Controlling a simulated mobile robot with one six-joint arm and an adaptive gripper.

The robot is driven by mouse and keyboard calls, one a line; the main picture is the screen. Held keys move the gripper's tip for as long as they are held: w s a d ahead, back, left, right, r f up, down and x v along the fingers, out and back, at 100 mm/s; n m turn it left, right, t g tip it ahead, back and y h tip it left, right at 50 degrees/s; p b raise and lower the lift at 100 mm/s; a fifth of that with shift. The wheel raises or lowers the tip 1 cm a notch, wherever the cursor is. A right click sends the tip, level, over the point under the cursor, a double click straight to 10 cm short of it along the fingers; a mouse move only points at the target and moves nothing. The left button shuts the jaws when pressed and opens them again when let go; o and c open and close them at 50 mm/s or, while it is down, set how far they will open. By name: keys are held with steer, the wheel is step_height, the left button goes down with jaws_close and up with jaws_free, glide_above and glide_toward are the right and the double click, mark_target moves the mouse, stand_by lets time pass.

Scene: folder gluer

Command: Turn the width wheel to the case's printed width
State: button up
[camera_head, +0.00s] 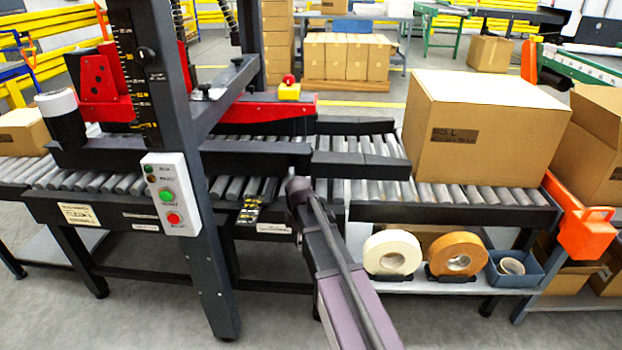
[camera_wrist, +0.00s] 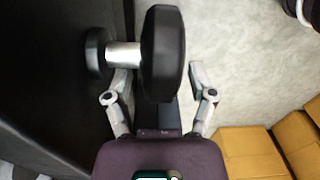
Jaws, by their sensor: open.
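A black wheel (camera_wrist: 163,53) on a short silver shaft (camera_wrist: 123,55) fills the upper middle of the wrist view. A smaller black disc sits at the shaft's left end. My gripper (camera_wrist: 160,76) is open, with one finger on each side of the wheel's near part; I cannot tell whether either touches it. In the head view my arm hides the wheel and gripper. The large cardboard case (camera_head: 490,125) stands on the rollers at right. Its dark printed label (camera_head: 453,135) is too small to read surely. A yellow-marked scale (camera_head: 251,211) sits on the machine's front rail.
A control box (camera_head: 171,194) with green and red buttons is on the dark post left of my arm. An orange part (camera_head: 585,232) juts out at right. Floor in front is clear.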

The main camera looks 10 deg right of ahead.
steer(key=shift+r+p, duration=5.95)
steer(key=shift+r, duration=0.3)
steer(key=s+d+r+m+p, duration=0.1)
steer(key=s+r+m+p, duration=0.8)
steer(key=r+p, duration=0.5)
steer(key=shift+r, duration=0.2)
steer(key=shift+s, duration=0.25)
steer(key=s+m, duration=0.6)
steer(key=s, duration=0.1)
steer(key=shift+d+m, duration=0.35)
steer(key=shift+m, duration=0.05)
steer(key=shift+c, duration=1)
